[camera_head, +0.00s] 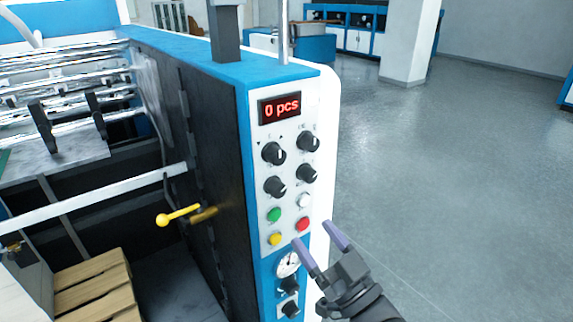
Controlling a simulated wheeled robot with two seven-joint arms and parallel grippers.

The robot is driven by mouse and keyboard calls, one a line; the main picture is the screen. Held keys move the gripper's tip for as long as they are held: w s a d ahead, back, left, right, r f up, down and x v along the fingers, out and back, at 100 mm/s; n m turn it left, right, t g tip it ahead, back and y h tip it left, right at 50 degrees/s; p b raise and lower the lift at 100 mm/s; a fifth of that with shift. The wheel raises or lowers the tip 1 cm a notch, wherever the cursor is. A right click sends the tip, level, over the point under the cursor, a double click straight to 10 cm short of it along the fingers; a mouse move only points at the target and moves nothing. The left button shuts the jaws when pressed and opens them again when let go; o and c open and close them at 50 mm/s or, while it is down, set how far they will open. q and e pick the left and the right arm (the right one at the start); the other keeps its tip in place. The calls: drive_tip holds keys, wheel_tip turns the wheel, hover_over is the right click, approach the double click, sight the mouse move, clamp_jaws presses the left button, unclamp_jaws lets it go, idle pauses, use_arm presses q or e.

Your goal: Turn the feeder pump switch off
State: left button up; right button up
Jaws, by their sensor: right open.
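The control panel (259,190) on the end of the blue and white machine faces me. It carries several black rotary knobs, including an upper left knob (273,153), an upper right knob (309,142), a second-row left knob (275,187) and a second-row right knob (307,173). More knobs (288,285) sit below a round gauge (288,264). The labels are too small to read, so I cannot tell which is the feeder pump switch. My right gripper (312,235) is open and empty at the panel's lower right, its fingertips near the red button. My left gripper is out of view.
Green (274,215), white (303,200), yellow (275,239) and red (303,224) buttons lie close together. A yellow-knobbed lever (178,216) sticks out left of the panel. The grey floor (460,190) at right is clear.

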sight(281, 195)
drive_tip(key=x, duration=0.9)
drive_tip(key=shift+s+a+r+p, duration=0.1)
drive_tip(key=shift+s+a+p, duration=0.1)
drive_tip(key=shift+a+p, duration=0.1)
clamp_jaws()
